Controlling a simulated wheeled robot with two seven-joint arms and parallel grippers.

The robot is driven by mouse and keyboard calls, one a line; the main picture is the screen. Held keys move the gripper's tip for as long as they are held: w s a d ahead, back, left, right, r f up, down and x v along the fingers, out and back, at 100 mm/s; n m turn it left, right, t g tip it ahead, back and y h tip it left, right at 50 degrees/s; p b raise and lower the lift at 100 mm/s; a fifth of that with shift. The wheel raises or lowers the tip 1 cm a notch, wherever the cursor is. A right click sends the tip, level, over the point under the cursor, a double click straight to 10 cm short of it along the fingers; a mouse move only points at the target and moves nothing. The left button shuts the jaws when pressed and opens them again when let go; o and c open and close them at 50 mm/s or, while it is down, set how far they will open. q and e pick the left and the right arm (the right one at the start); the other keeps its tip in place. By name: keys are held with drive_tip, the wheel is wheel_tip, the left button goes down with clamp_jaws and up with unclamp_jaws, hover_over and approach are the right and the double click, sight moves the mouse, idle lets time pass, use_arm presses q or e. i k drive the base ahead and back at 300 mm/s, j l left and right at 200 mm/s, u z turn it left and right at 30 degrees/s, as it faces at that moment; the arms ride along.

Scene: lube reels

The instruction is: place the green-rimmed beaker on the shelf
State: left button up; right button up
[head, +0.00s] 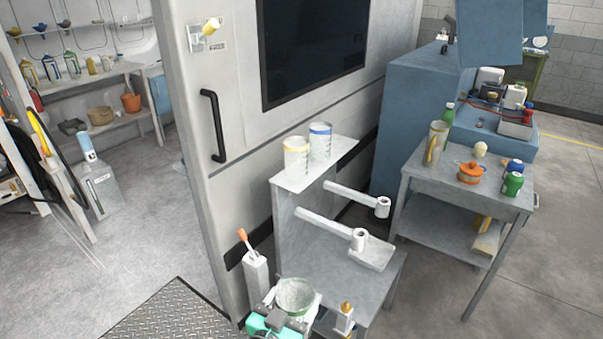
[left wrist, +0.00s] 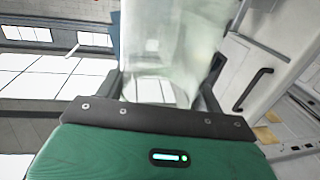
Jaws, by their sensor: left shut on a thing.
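My left gripper (head: 284,318) is at the bottom of the head view, shut on the green-rimmed beaker (head: 294,296). The beaker is seen from above, with its green rim partly visible and its lower part hidden. In the left wrist view the clear beaker (left wrist: 165,45) stands between the dark fingers. The shelf (head: 345,148) is the pale raised ledge at the top of a grey stand. It holds a yellow-rimmed beaker (head: 296,158) and a blue-rimmed beaker (head: 320,141) side by side. My left gripper is below and in front of this shelf. My right gripper is not in view.
Two pale arms with round ends (head: 358,240) stick out from the stand above its lower top (head: 345,280). An orange-handled lever (head: 246,239) stands left of the held beaker. A grey cart (head: 420,177) with bottles and an orange pot (head: 470,173) is at right.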

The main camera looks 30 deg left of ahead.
sight(338, 143)
drive_tip(key=i+l+u, duration=0.15)
drive_tip(key=u, duration=0.35)
drive_tip(key=i+l+u, duration=0.25)
drive_tip(key=u, duration=0.2)
drive_tip(key=i+l+u, duration=0.1)
drive_tip(key=l+u, duration=0.15)
drive_tip(key=u, duration=0.25)
drive_tip(key=i+l+u, duration=0.1)
drive_tip(key=l, duration=0.4)
drive_tip(key=i+l+u, duration=0.15)
drive_tip(key=l, duration=0.4)
drive_tip(key=i+l+u, duration=0.1)
drive_tip(key=l, duration=0.4)
drive_tip(key=i+l+u, duration=0.15)
drive_tip(key=l, duration=0.4)
drive_tip(key=k, duration=0.05)
